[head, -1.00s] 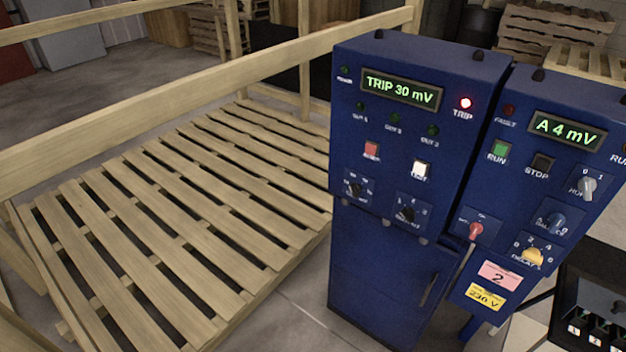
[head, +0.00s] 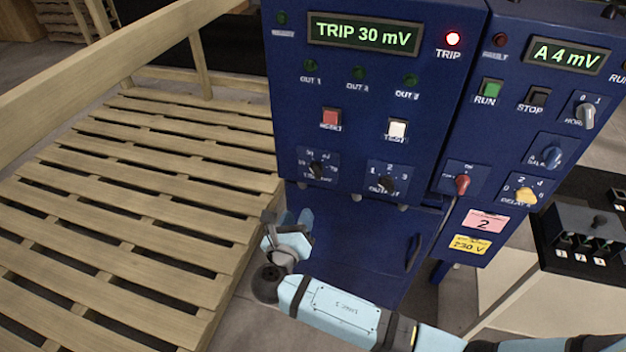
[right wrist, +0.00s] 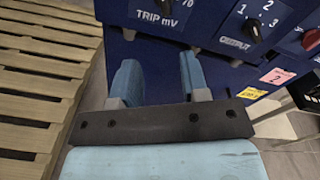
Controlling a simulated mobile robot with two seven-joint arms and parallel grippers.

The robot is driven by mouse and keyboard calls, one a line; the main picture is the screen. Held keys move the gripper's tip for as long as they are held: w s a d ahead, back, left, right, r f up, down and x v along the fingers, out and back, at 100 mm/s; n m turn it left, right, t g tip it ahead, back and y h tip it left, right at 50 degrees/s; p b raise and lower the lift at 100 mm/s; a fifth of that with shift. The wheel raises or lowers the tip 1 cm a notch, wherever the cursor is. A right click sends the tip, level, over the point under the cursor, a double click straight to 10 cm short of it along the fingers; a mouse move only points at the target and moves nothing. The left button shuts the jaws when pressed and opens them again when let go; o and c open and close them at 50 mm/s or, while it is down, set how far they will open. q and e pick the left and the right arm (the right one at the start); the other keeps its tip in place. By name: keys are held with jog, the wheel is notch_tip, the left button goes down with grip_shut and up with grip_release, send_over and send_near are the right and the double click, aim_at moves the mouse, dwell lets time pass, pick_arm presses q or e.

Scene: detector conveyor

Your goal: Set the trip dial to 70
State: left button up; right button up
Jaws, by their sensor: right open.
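The trip dial (head: 317,170) is a small black knob on the left blue cabinet (head: 368,90), below the red button. The display (head: 363,34) above it reads TRIP 30 mV. The dial's pointer is too small to read. My left gripper is not in view.
The output selector (head: 388,184) sits right of the trip dial. A white test button (head: 397,129) and red button (head: 331,119) are above. A second cabinet (head: 520,110) with a red switch (head: 462,184) stands at right. A wooden pallet (head: 150,190) lies to the left.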

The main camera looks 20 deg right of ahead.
aim_at(314, 175)
jog(key=shift+n+h, duration=0.3)
jog(key=x, duration=0.9)
jog(key=r+p+x, duration=0.1)
jog(key=x, duration=0.3)
jog(key=shift+w+d+r, duration=0.1)
jog(key=shift+w+d, duration=0.1)
jog(key=shift+w, duration=0.2)
grip_shut()
